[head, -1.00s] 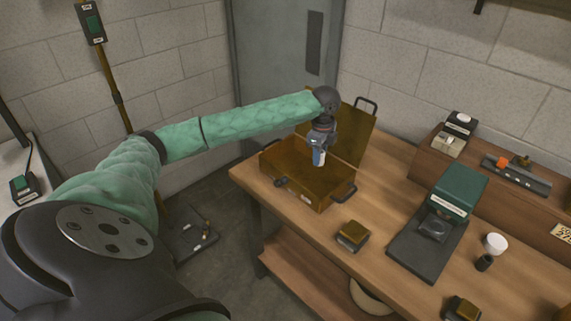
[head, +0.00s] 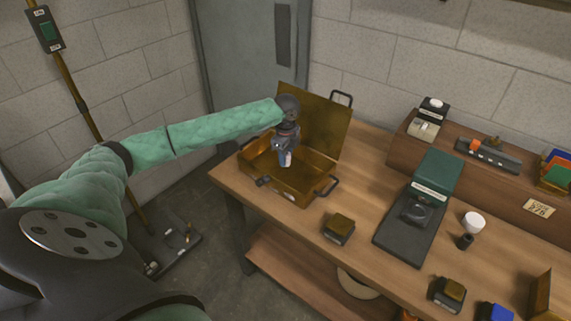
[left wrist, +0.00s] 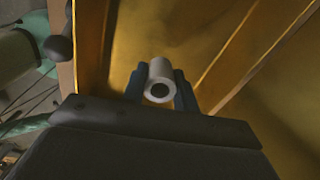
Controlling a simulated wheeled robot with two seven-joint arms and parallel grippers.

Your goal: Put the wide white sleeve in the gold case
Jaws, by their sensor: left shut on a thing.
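The white sleeve (head: 286,160) is a short hollow tube. My left gripper (head: 285,157) is shut on it, over the inside of the open gold case (head: 293,194). In the left wrist view the sleeve (left wrist: 160,72) sits between both fingertips, its dark bore facing the camera, with the gold case's floor and walls (left wrist: 210,35) behind it. I cannot tell whether the sleeve touches the case floor. The case lid (head: 318,122) stands open at the back. My right gripper is not in view.
A small black-and-gold block (head: 339,229) stands on the bench right of the case. Farther right are a black device with a green upright panel (head: 437,175), a white cup-like part (head: 473,222) and a small black cylinder (head: 465,241). A wooden shelf (head: 480,180) runs along the back.

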